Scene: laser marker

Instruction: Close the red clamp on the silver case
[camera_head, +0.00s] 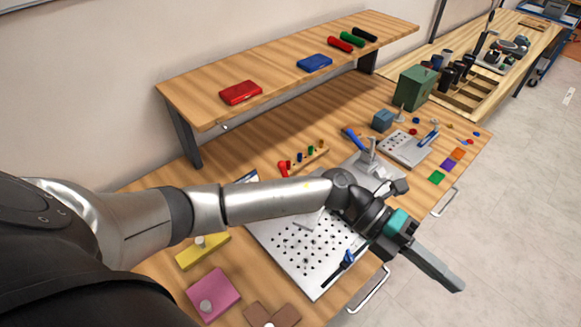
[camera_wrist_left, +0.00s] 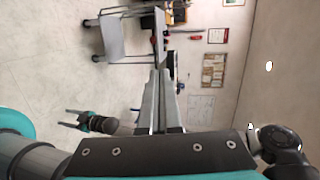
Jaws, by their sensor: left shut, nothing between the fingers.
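A large silver perforated case (camera_head: 290,255) lies on the bench, partly hidden under my left arm. A small red part (camera_head: 283,168), perhaps the red clamp's handle, stands by its far side. I cannot tell whether it is attached to the case or how far it is closed. My left gripper (camera_head: 455,284) reaches past the bench's right edge, over the floor. It is shut and empty, apart from the case. Its fingers (camera_wrist_left: 163,75) also show in the left wrist view, pointing across the room. My right gripper (camera_wrist_left: 68,118) shows there at the left, its fingers apart and empty.
A raised shelf holds a red box (camera_head: 240,93) and a blue box (camera_head: 314,62). A smaller perforated plate (camera_head: 405,150) and a green block (camera_head: 411,86) stand at the bench's far end. Yellow (camera_head: 204,250) and pink (camera_head: 214,292) blocks lie near me. Floor right of the bench is clear.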

